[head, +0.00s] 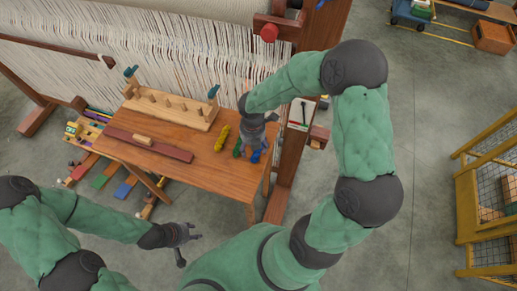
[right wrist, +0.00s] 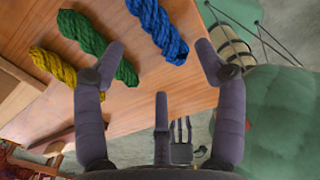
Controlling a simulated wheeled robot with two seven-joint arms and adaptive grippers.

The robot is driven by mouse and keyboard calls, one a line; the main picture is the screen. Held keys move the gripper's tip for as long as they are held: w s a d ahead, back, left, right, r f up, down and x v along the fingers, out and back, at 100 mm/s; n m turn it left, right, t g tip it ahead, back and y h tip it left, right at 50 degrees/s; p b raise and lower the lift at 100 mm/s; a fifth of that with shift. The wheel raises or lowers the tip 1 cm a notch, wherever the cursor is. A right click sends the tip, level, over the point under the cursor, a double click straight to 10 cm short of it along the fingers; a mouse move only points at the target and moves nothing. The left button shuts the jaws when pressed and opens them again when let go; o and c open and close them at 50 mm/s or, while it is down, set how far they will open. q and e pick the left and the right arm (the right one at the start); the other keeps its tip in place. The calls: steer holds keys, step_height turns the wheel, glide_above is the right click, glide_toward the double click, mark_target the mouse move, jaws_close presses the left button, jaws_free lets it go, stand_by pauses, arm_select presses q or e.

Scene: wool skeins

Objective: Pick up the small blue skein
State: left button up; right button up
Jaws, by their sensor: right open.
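The small blue skein (head: 256,156) lies at the right end of the wooden table; it also shows in the right wrist view (right wrist: 158,30). My right gripper (head: 254,146) is over it, pointing down, and partly hides it in the head view. In the right wrist view its fingers (right wrist: 159,47) are spread, with the blue skein ahead between the tips and nothing held. A green skein (right wrist: 97,45) lies just left, partly covered by one finger. A yellow skein (right wrist: 54,67) lies beyond it. My left gripper (head: 188,240) is open and empty, off the table's front edge.
A pegged wooden rack (head: 170,108) and a dark red bar (head: 148,146) lie on the table (head: 205,170). A loom with pale warp threads (head: 180,55) stands behind. A loom post (head: 287,170) stands close right of the table. Table surface in front of the skeins is clear.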

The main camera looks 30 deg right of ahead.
mark_target(254, 153)
steer(key=f, duration=0.2)
steer(key=f+b, duration=0.1)
steer(key=f, duration=0.1)
steer(key=shift+s+f, duration=0.2)
steer(key=shift+f, duration=0.15)
steer(key=shift+c, duration=0.3)
steer(key=c, duration=1)
steer(key=shift+r, duration=0.1)
